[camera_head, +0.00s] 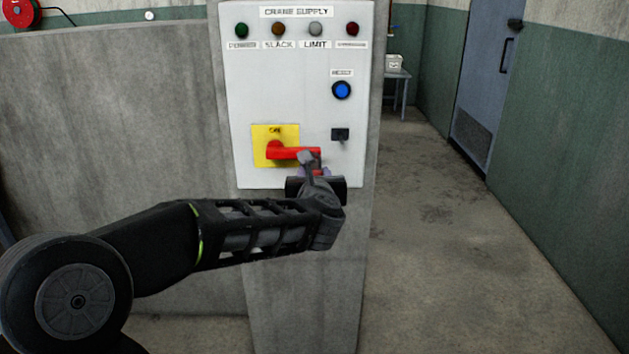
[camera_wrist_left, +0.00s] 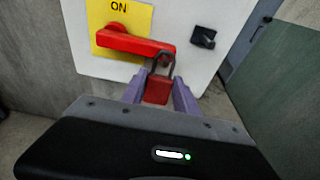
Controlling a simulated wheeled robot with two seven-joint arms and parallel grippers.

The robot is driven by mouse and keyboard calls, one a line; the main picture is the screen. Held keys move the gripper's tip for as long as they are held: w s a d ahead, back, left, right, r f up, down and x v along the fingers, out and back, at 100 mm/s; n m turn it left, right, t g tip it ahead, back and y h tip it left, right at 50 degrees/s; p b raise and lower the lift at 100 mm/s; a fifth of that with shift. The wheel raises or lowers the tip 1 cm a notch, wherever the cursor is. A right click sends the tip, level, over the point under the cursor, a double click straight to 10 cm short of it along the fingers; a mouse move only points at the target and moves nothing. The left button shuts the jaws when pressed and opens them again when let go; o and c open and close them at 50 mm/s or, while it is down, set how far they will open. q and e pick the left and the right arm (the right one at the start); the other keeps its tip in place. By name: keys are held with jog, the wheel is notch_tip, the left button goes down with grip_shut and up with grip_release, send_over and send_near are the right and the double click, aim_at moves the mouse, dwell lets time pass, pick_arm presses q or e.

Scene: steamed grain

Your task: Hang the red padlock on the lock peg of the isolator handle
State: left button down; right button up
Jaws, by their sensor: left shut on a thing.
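The red isolator handle (camera_head: 291,152) lies horizontal on a yellow plate (camera_head: 262,133) on the white panel; it also shows in the left wrist view (camera_wrist_left: 135,43). The red padlock (camera_wrist_left: 157,92) is held between the fingers of my left gripper (camera_wrist_left: 158,88), body down and grey shackle up. The shackle overlaps the right end of the handle in the picture. I cannot tell whether it is around the lock peg, which I cannot make out. In the head view my left gripper (camera_head: 314,168) is just below the handle's right end and mostly hides the padlock. My right gripper is not in view.
The white panel (camera_head: 245,90) carries several lamps, a blue button (camera_head: 341,90) and a black switch (camera_head: 340,135) right of the handle. It is mounted on a concrete pillar (camera_head: 300,270). Open floor and a grey door (camera_head: 487,80) are to the right.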

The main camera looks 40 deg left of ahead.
pick_arm(q)
jog(key=shift+f+b, duration=0.15)
jog(key=shift+b, duration=0.15)
dwell(0.5)
jog(key=c, duration=0.9)
grip_release()
jog(key=shift+o, duration=0.2)
jog(key=v, duration=0.7)
jog(key=shift+s+d, duration=0.2)
jog(key=shift+s, duration=0.05)
